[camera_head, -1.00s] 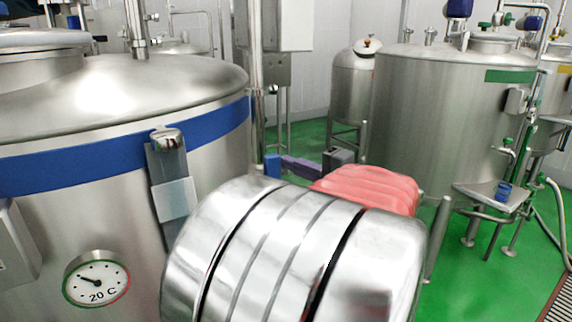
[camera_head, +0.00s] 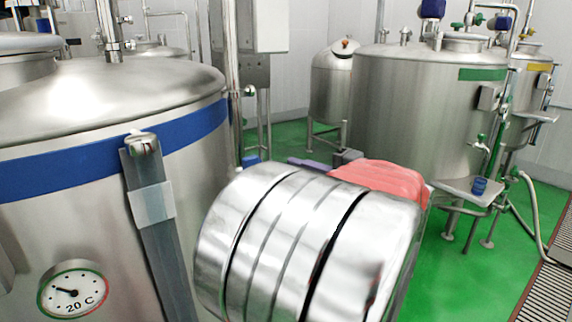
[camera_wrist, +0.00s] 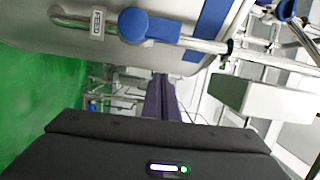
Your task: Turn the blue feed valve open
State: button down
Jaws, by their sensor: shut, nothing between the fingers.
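The blue feed valve handle (camera_wrist: 148,25) shows at the top of the wrist view, on a steel pipe beside a FEED label (camera_wrist: 97,22). A small blue part (camera_head: 251,160) by the vertical pipe in the head view looks like the same handle. My gripper (camera_wrist: 159,80) is shut and empty. Its dark purple fingers point toward the pipe, below the handle in the wrist view and apart from it in the picture. In the head view my gripper (camera_head: 300,162) is partly hidden behind my arm, with its fingers right of the blue part.
A large steel tank (camera_head: 80,110) with a blue band and a dial gauge (camera_head: 73,290) fills the left. A grey box (camera_wrist: 262,102) sits right of the fingers in the wrist view. Another tank (camera_head: 430,110) stands at the right. Green floor (camera_head: 470,275) is open there.

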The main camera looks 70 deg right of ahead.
jog(key=shift+v, duration=2.95)
